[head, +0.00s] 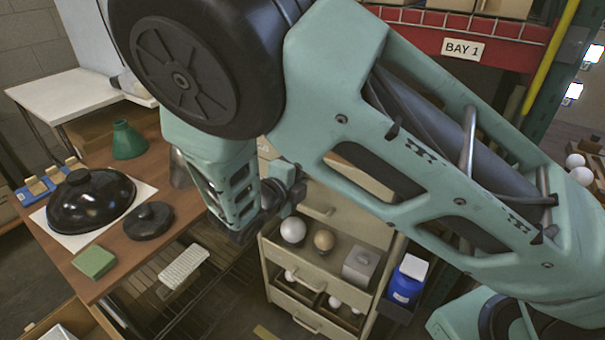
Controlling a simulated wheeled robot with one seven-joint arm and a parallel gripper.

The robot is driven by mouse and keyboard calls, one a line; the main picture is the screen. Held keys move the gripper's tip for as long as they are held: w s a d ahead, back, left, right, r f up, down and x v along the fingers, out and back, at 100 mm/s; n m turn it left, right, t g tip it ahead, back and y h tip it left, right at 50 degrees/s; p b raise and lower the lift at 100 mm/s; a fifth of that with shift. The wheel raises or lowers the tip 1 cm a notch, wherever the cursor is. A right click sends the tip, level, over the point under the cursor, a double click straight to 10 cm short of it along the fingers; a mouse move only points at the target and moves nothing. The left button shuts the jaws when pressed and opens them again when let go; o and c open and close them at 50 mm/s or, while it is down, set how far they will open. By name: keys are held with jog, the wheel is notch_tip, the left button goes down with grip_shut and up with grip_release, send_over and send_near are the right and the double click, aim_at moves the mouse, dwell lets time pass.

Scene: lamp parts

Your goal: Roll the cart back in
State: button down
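The cart (340,226) is a beige drawer unit standing below the middle of the head view, in front of the rack marked BAY 1. It has bar handles on its fronts, and round bulbs and a grey box sit in its open compartments. My gripper (262,212) is at the upper left of the cart, close to its top left edge. The arm hides part of the cart's top, and I cannot tell whether the gripper touches it. The fingers are dark and partly hidden, so their opening is unclear.
A brown table (190,207) at left bears a black lamp shade (90,200), a black disc (149,220), a green cone (128,140) and a green block (94,262). A blue container (406,281) hangs by the cart's right side. The red rack beam (400,35) runs behind.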

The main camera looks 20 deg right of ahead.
jog(key=r+p+x, duration=0.1)
jog(key=x, duration=0.5)
jog(key=r+p+x, duration=0.1)
jog(key=x, duration=0.5)
jog(key=r+p+x, duration=0.1)
jog(key=r+x, duration=0.1)
jog(key=x, duration=0.4)
jog(key=shift+p+x, duration=0.35)
jog(key=shift+x, duration=0.45)
jog(key=shift+d+r, duration=0.1)
jog(key=shift+w, duration=0.1)
jog(key=c, duration=1.8)
grip_release()
jog(key=shift+d, duration=0.1)
jog(key=shift+c, duration=0.2)
jog(key=b+v, duration=0.2)
jog(key=v, duration=1.5)
jog(key=shift+a, duration=0.35)
